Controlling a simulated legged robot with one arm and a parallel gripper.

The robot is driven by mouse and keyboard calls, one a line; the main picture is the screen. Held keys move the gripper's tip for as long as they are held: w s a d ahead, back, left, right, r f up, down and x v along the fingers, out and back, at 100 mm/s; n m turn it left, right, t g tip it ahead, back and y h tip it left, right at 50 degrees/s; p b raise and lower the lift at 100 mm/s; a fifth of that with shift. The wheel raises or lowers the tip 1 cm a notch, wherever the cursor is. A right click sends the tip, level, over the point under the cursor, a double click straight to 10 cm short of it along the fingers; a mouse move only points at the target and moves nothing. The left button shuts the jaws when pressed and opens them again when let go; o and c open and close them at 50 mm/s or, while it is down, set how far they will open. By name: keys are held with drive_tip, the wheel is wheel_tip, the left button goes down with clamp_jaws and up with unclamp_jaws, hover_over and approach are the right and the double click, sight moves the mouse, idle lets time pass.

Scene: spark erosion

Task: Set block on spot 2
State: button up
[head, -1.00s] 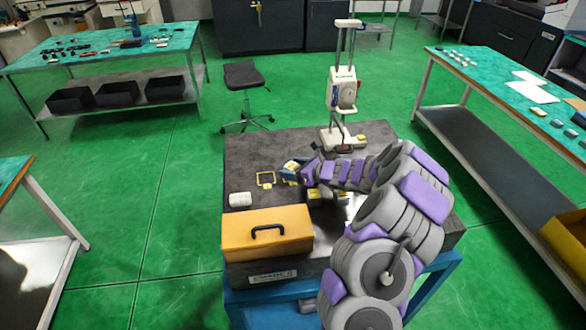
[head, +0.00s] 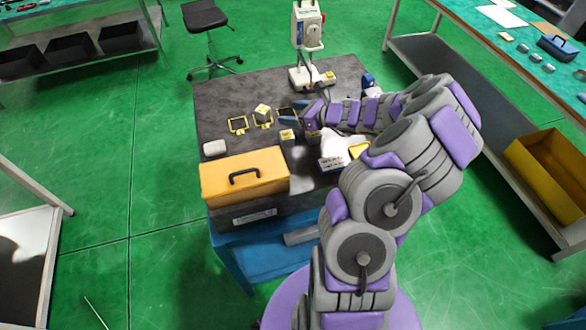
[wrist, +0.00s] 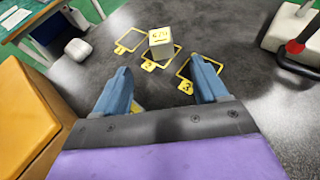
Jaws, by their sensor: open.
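The block (wrist: 161,41), pale with a yellow marked top, stands upright on spot 2 (wrist: 148,66), the middle of three yellow outlines in the wrist view. Its base looks to be inside the outline. In the head view the block (head: 262,112) also shows in the middle outline. My gripper (wrist: 160,67) is open and empty, its blue fingers apart from the block and on the near side of it. In the head view my gripper (head: 286,113) is to the right of the block. Spot 3 (wrist: 186,87) is partly hidden by the right finger.
Spot 1 (wrist: 130,42) is empty. A stand-mounted machine (head: 308,75) is at the back.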

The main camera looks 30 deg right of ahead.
drive_tip(key=a+r+n+g+y, duration=0.25)
drive_tip(key=a+r+n, duration=0.3)
drive_tip(key=a, duration=0.45)
drive_tip(key=s+a+r+n+g+y, duration=0.1)
drive_tip(key=s+a+r+n+g, duration=0.35)
drive_tip(key=a, duration=0.45)
drive_tip(key=s+a+r+n+g+y, duration=0.1)
drive_tip(key=s+a+r+n, duration=0.2)
drive_tip(key=s+a+n, duration=0.55)
drive_tip(key=s+a+n+g+h, duration=0.2)
drive_tip(key=s+a+n+g, duration=0.1)
drive_tip(key=s+a, duration=0.2)
drive_tip(key=s+d+n+g+h, duration=0.1)
drive_tip(key=s+d+n+h, duration=0.2)
drive_tip(key=s, duration=0.7)
drive_tip(key=s+d+n+g+h, duration=0.2)
drive_tip(key=s+d+n+h, duration=0.2)
drive_tip(key=s, duration=0.7)
drive_tip(key=shift+d+n+h, duration=0.2)
drive_tip(key=shift+n+h, duration=0.55)
drive_tip(key=shift+n, duration=0.4)
